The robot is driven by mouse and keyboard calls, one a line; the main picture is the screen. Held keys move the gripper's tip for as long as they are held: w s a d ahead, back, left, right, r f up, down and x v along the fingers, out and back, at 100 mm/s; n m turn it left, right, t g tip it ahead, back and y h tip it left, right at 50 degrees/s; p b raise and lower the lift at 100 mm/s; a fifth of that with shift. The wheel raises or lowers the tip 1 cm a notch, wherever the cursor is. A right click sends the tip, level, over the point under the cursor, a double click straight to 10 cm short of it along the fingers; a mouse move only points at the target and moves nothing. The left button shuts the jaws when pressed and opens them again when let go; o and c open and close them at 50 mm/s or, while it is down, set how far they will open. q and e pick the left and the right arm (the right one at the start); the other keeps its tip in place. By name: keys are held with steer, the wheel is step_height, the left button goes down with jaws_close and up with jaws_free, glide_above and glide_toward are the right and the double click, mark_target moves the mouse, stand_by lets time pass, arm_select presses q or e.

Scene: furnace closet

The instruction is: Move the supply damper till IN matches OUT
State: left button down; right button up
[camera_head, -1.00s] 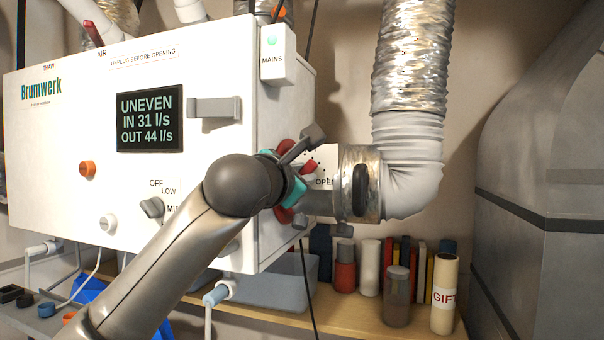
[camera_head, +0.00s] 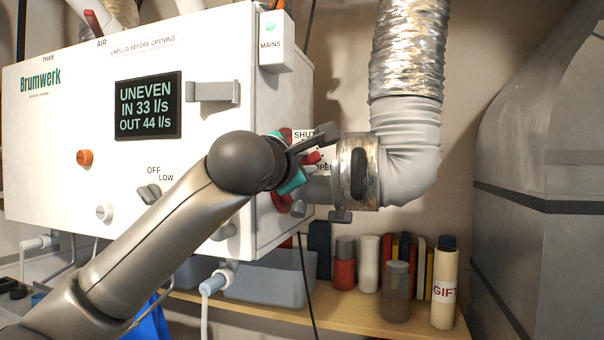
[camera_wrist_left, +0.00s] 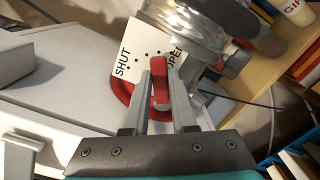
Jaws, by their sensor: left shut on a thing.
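The white Brumwerk unit (camera_head: 60,150) has a display (camera_head: 148,106) reading UNEVEN, IN 33 l/s, OUT 44 l/s. The red supply damper lever (camera_wrist_left: 159,70) stands on a red round base beside a white plate (camera_wrist_left: 140,58) marked SHUT and OPEN with dots between. In the left wrist view the lever sits between SHUT and OPEN, its tip nearer OPEN. My left gripper (camera_wrist_left: 160,98) is shut on the lever, one finger on each side. In the head view my left gripper (camera_head: 306,160) is at the unit's right side and my wrist partly hides the damper. My right gripper is out of view.
A silver duct (camera_head: 412,50) bends into a grey elbow (camera_head: 410,160) and a clamped collar (camera_head: 352,172) right beside the gripper. Below, a wooden shelf (camera_head: 345,309) carries jars, books and a GIFT tube (camera_head: 444,290). A black cable hangs close by.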

arm_select(q)
steer(key=shift+d+f+m+b, duration=0.1)
steer(key=shift+f+m+b, duration=0.1)
steer(key=shift+m+b, duration=0.4)
steer(key=shift+d+f+m+b, duration=0.1)
steer(key=shift+f+m+b, duration=0.1)
steer(key=shift+m+b, duration=0.35)
steer(key=c, duration=0.7)
jaws_free()
steer(key=shift+s, duration=0.1)
steer(key=shift+b+v, duration=2.55)
steer(key=shift+v, duration=5.1)
